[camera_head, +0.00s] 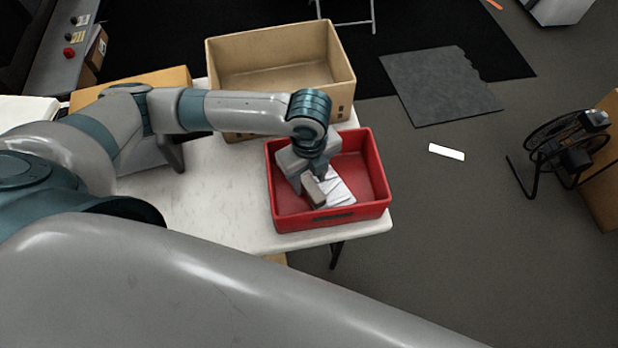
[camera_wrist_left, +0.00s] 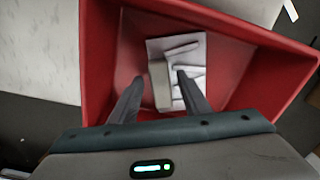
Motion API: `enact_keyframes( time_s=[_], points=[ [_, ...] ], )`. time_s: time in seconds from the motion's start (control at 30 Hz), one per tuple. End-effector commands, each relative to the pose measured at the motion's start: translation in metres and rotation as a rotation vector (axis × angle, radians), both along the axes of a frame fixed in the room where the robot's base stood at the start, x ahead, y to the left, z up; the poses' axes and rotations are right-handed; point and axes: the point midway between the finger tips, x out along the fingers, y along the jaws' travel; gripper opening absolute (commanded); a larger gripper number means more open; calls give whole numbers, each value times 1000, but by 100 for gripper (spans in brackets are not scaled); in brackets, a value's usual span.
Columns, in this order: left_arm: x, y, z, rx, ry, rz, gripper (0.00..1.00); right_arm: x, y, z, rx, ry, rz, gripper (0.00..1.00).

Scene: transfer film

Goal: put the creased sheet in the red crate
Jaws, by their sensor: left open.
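The red crate (camera_head: 375,180) stands at the right end of the white table, and its walls fill much of the left wrist view (camera_wrist_left: 98,60). The creased sheet (camera_head: 341,190), white with fold lines, lies inside the crate on its floor; it also shows in the left wrist view (camera_wrist_left: 192,47). A small beige block (camera_wrist_left: 160,84) is beside or on the sheet, partly between my fingers in the picture. My left gripper (camera_head: 314,180) points down into the crate with its fingers apart (camera_wrist_left: 156,88). I cannot tell whether it touches anything. My right gripper is out of view.
A large empty cardboard box (camera_head: 282,60) stands behind the crate. The white table (camera_head: 200,205) is bare left of the crate. A white strip (camera_head: 446,152) and a dark mat (camera_head: 440,85) lie on the floor.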

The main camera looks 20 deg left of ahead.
Motion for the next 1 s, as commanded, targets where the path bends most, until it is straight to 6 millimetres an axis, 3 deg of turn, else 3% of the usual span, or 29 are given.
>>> enact_keyframes(
  time_s=[0.6, 0.8, 1.0],
  points=[
    [1, 0, 95, 0, -4, -1, 43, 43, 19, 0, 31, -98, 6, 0],
    [1, 0, 112, -1, -1, 0, 43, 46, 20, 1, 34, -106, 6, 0],
    [0, 0, 115, 1, 1, 0, 43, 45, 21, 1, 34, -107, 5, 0]
  ],
)
